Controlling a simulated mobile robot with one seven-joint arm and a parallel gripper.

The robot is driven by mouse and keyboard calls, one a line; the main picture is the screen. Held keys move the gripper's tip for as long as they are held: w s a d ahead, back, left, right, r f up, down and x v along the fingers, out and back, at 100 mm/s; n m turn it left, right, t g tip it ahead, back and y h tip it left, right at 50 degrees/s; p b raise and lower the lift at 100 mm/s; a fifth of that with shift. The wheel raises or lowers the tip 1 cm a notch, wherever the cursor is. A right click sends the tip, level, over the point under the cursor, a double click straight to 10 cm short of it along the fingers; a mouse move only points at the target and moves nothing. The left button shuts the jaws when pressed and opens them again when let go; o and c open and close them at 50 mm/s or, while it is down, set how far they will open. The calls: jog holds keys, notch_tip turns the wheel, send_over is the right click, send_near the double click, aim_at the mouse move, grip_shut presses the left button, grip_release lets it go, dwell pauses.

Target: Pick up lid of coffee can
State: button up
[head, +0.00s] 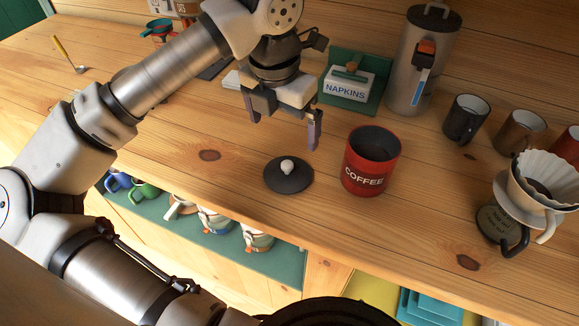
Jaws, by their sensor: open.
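The lid (290,178) is a dark round disc with a pale knob on top. It lies flat on the wooden counter near the front edge. The coffee can (370,162) is red with white "COFFEE" lettering and stands upright and uncovered just right of the lid. My gripper (284,132) is open and empty, pointing down above the counter. In the head view it appears above the lid and left of the can, with its fingers apart and touching neither.
A napkin box (347,86) and a tall grey dispenser (421,62) stand behind. A black mug (465,120), a brown mug (519,132) and a pour-over coffee maker (522,195) stand right. A ladle (68,55) lies far left. The counter left of the lid is clear.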

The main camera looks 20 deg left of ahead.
aim_at(287, 164)
jog(key=f, duration=0.4)
jog(key=f+p, duration=0.1)
jog(key=f, duration=0.1)
jog(key=shift+w+d+f, duration=0.15)
jog(key=shift+w+f, duration=0.2)
jog(key=shift+w+f+p, duration=0.15)
jog(key=shift+f+p, duration=1.05)
jog(key=shift+f, duration=1.55)
jog(key=c, duration=0.7)
